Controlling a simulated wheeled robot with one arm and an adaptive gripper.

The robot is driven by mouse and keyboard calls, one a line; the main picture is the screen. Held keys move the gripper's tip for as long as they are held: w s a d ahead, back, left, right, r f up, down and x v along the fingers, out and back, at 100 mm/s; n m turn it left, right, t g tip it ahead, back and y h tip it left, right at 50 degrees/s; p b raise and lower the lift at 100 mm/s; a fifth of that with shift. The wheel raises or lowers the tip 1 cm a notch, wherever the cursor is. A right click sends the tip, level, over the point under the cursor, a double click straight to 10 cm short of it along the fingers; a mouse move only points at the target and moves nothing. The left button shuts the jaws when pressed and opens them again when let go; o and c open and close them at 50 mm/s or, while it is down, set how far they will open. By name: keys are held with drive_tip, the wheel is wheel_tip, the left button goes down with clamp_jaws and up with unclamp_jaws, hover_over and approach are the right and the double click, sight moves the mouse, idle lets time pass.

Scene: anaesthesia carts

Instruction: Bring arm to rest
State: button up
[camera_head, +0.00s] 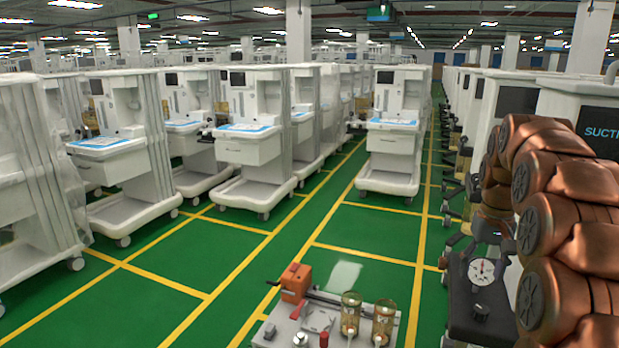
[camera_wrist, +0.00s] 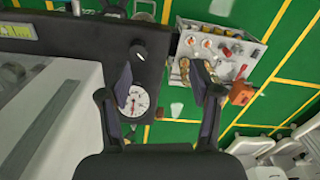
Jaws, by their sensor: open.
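My copper-coloured arm (camera_head: 565,220) is folded at the right edge of the head view, beside a white suction unit. My gripper (camera_wrist: 163,75) is open in the wrist view, with its two dark fingers apart. Nothing is held between them. A black panel with a round white gauge (camera_wrist: 134,100) lies beyond the left finger. The same gauge (camera_head: 482,271) shows in the head view, below and left of my arm. I cannot clearly make out the gripper in the head view.
A white equipment tray (camera_head: 275,330) with an orange box (camera_head: 295,281) and amber jars (camera_head: 384,322) stands low in front. Wheeled white carts (camera_head: 252,140) stand in rows left and ahead. Suction units line the right. The green floor (camera_head: 240,260) between has open lanes.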

drive_tip(key=s+a+r+p, duration=0.2)
drive_tip(key=s+a, duration=0.6)
drive_tip(key=s+a+f+p, duration=0.1)
drive_tip(key=s+a+f, duration=0.1)
drive_tip(key=s, duration=0.7)
drive_tip(key=s+a+f+n+g+p, duration=0.1)
drive_tip(key=s+a, duration=0.4)
drive_tip(key=s, duration=0.4)
drive_tip(key=s+a+f+n+p, duration=0.1)
drive_tip(key=s+a, duration=0.3)
drive_tip(key=s, duration=0.5)
drive_tip(key=shift+f+g+p, duration=0.3)
drive_tip(key=shift+f+p, duration=0.2)
drive_tip(key=shift+f, duration=0.35)
drive_tip(key=shift+a, duration=0.1)
drive_tip(key=shift+c, duration=0.4)
